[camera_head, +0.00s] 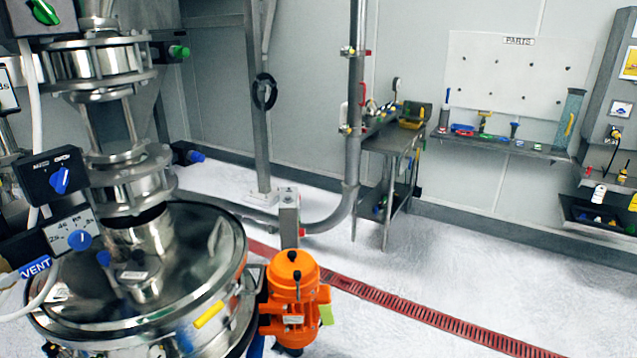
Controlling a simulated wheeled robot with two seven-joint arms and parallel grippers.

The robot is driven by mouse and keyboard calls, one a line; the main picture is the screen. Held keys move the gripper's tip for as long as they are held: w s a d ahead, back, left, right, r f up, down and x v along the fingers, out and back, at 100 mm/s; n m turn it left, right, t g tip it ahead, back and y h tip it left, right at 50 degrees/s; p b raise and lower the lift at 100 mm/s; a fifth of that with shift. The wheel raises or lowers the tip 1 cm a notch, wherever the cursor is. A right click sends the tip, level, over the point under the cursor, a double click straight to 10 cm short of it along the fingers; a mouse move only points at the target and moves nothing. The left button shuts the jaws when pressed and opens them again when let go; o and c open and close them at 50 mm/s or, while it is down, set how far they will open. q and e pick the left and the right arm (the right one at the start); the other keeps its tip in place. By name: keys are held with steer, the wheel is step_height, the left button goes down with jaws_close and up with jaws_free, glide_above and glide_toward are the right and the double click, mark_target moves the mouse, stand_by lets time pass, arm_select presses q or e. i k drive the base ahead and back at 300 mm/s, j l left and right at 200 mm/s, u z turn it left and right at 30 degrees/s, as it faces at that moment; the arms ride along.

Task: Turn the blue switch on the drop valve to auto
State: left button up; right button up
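A dark control box (50,172) stands at the left beside the steel sifter column. It carries a blue switch knob (61,180) set at a tilt, with small white lettering above it that is too small to read surely. Below it, a white dial plate (56,238) with numbers around it bears a second blue knob (79,240). A green knob (45,12) sits on another dark box at the top left corner. I cannot tell for certain which box belongs to the drop valve. Neither of my grippers shows.
The round steel sifter (205,262) fills the lower left, with an orange motor (292,285) at its right. A white hose (36,100) runs down beside the boxes. A steel side table (388,150) stands by the back wall. The floor at right is clear around a red drain grate (420,312).

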mark_target(58, 180)
steer(key=u, duration=1.6)
